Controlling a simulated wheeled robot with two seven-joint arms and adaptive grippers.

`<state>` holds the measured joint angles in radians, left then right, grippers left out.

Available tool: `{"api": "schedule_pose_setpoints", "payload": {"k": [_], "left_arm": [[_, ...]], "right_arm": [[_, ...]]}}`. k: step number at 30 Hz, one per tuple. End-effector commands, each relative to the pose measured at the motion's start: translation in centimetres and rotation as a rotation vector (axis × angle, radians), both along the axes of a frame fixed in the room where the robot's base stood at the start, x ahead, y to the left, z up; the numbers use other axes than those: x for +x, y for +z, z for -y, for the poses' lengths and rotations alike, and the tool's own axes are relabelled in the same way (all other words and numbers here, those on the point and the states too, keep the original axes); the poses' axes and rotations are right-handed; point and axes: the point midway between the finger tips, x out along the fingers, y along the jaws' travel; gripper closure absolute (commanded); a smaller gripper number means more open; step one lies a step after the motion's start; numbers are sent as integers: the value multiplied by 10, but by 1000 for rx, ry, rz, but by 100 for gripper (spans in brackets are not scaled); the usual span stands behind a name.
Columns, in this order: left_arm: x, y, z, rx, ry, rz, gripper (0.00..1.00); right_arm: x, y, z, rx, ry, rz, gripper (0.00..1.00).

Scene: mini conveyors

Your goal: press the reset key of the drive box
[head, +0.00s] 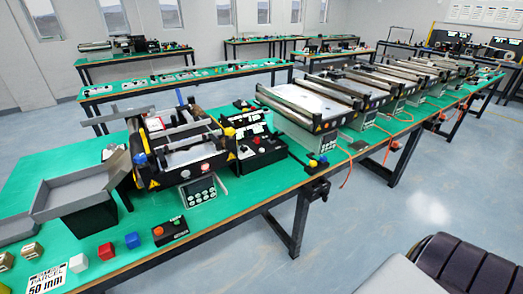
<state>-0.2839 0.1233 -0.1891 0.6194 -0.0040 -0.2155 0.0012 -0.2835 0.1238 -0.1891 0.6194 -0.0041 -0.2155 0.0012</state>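The drive box (198,191) is a small grey unit with a dark keypad face at the front of the nearest mini conveyor (180,150). Its keys are too small here to tell which one is the reset key. Similar grey boxes sit by the other conveyors, such as one (318,143) to the right. Neither of my grippers shows in the head view.
The green bench (240,205) runs away to the upper right. A grey tray (75,192) stands left of the conveyor. The floor between is clear.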

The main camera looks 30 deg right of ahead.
Motion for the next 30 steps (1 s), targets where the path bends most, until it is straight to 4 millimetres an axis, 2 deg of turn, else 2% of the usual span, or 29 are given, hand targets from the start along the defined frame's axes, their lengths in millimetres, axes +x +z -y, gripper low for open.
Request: {"api": "schedule_pose_setpoints", "payload": {"k": [2,9,30], "left_arm": [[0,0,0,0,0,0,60],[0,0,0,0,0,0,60],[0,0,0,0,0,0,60]], "right_arm": [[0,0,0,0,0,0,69],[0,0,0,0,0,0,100],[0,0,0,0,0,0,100]]}}
